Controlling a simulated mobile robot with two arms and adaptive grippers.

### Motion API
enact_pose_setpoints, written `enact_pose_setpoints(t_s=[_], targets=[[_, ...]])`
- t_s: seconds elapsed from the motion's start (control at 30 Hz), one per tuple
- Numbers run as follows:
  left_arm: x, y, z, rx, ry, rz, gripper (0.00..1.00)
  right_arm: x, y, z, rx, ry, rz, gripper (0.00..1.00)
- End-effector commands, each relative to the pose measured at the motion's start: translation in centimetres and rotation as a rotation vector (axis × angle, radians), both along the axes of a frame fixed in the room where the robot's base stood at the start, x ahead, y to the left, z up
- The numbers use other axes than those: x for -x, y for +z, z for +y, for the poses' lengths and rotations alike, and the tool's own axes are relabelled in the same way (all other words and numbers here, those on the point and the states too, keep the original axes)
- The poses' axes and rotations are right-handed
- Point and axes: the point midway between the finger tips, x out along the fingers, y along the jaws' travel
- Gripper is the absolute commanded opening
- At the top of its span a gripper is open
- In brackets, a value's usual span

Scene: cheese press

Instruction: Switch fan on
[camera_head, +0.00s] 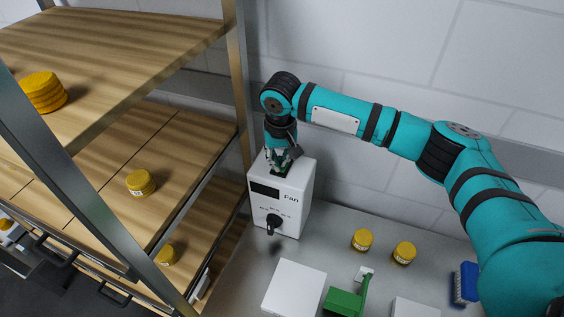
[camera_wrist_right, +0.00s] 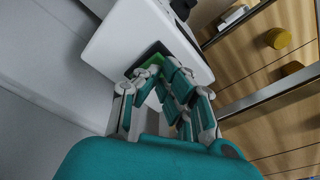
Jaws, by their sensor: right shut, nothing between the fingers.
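The fan box (camera_head: 293,205) is white, labelled "Fan", with a dark display and a black knob (camera_head: 273,222) on its front. It stands on the grey counter against the wall. A green switch in a dark frame (camera_wrist_right: 152,60) is on its top, as the right wrist view shows. My right gripper (camera_head: 281,170) is shut and empty, pointing down at the top of the box, right at the green switch; its fingers (camera_wrist_right: 162,82) partly cover the switch. I cannot tell whether they touch it. My left gripper is not in view.
A wooden shelf rack (camera_head: 190,140) with yellow cheeses (camera_head: 140,183) stands at left, close to the box. On the counter lie two yellow cheeses (camera_head: 362,240), a white block (camera_head: 294,289), a green tool (camera_head: 345,302) and a blue brush (camera_head: 466,284).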

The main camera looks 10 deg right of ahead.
Motion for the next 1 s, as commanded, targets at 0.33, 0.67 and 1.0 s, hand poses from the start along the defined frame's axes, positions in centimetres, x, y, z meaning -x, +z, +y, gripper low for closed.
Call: enact_pose_setpoints(t_s=[0.33,0.67,1.0], targets=[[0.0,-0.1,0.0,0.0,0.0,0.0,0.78,0.0,-0.5,0.0,0.0,0.0,-0.001,0.0],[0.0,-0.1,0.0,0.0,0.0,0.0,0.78,0.0,-1.0,0.0,0.0,0.0,-0.001,0.0],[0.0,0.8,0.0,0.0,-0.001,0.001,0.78,0.0,-0.3,0.0,-0.001,0.0,0.0,0.0]])
